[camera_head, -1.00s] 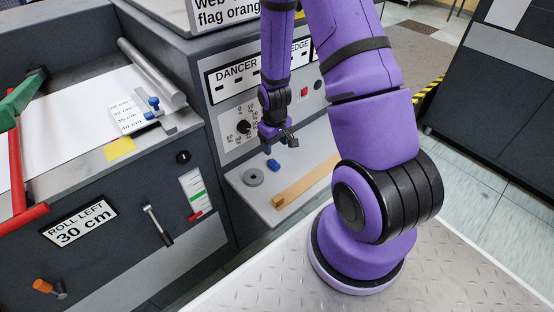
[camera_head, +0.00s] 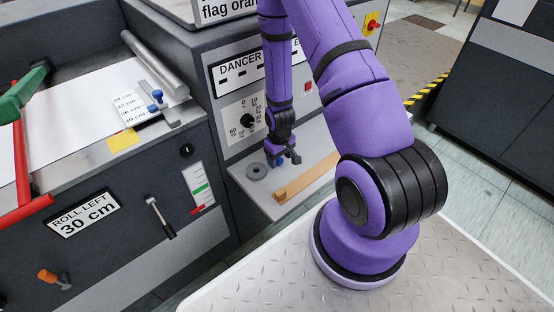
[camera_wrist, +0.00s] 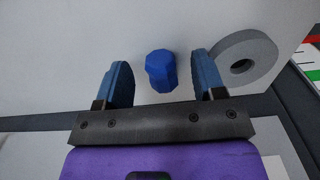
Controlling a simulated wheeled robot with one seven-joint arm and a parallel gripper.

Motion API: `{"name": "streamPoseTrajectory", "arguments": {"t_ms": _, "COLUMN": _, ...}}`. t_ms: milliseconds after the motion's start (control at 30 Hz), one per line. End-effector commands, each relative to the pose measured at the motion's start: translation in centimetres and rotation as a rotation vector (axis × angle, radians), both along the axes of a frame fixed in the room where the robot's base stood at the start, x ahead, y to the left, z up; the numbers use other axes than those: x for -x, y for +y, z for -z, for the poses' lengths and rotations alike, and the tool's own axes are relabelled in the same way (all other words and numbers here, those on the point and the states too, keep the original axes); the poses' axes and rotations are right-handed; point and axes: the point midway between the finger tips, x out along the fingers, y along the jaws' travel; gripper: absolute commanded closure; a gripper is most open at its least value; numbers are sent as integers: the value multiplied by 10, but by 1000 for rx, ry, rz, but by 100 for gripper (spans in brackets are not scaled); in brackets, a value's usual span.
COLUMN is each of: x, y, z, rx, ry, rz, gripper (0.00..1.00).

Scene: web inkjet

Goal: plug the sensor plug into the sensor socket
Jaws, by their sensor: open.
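The blue plug (camera_wrist: 160,70) stands on the grey shelf in the wrist view, between my two blue fingers, with a gap on each side. My gripper (camera_wrist: 161,80) is open around it and not closed on it. In the head view my gripper (camera_head: 281,160) is low over the shelf, and the plug cannot be told apart from the blue fingers there. A panel labelled DANCER (camera_head: 238,72) with dark slots is on the machine face above the shelf. My arm hides the right part of this panel. I cannot tell which opening is the sensor socket.
A grey ring (camera_wrist: 243,60) lies close to the right finger in the wrist view; it also shows in the head view (camera_head: 256,171). A wooden bar (camera_head: 306,178) lies along the shelf (camera_head: 262,198). A dial (camera_head: 247,120) is on the machine face behind my gripper.

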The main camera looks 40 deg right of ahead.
Motion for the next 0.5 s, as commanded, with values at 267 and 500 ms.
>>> {"name": "streamPoseTrajectory", "arguments": {"t_ms": 267, "x": 0, "y": 0, "z": 11, "rx": 0, "ry": 0, "rz": 0, "gripper": 37}}
{"name": "streamPoseTrajectory", "arguments": {"t_ms": 500, "x": 0, "y": 0, "z": 10, "rx": 0, "ry": 0, "rz": 0, "gripper": 62}}
